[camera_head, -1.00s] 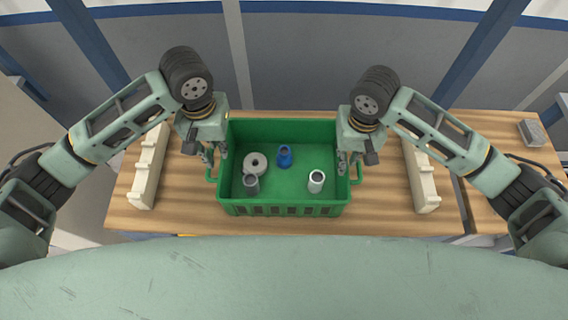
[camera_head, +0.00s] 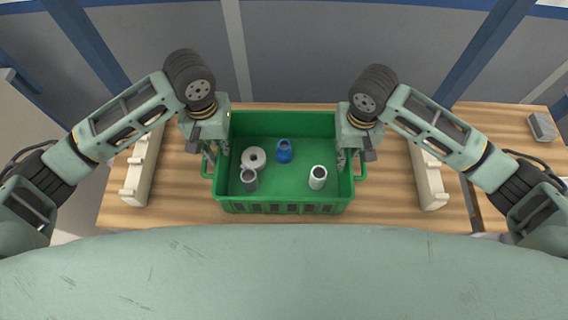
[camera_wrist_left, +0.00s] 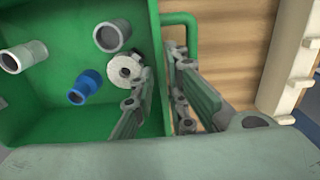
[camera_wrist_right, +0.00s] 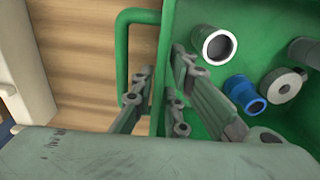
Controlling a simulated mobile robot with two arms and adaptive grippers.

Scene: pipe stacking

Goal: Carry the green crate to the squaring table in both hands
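The green crate (camera_head: 283,208) stands upright on a wooden table, with a handle loop on each short side. Inside lie a blue fitting (camera_head: 284,152), a pale ring (camera_head: 253,158), a dark grey pipe piece (camera_head: 249,180) and a white pipe piece (camera_head: 317,177). My left gripper (camera_head: 215,158) is at the crate's left wall; in the left wrist view its open fingers (camera_wrist_left: 160,75) straddle the wall. My right gripper (camera_head: 347,160) is at the right wall; in the right wrist view its open fingers (camera_wrist_right: 160,75) straddle that wall. Exact finger contact cannot be told.
The wooden table (camera_head: 180,200) has a cream notched rack (camera_head: 140,170) left of the crate and another (camera_head: 428,180) to the right. A grey block (camera_head: 541,126) lies at the far right. Bare wood separates crate and racks.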

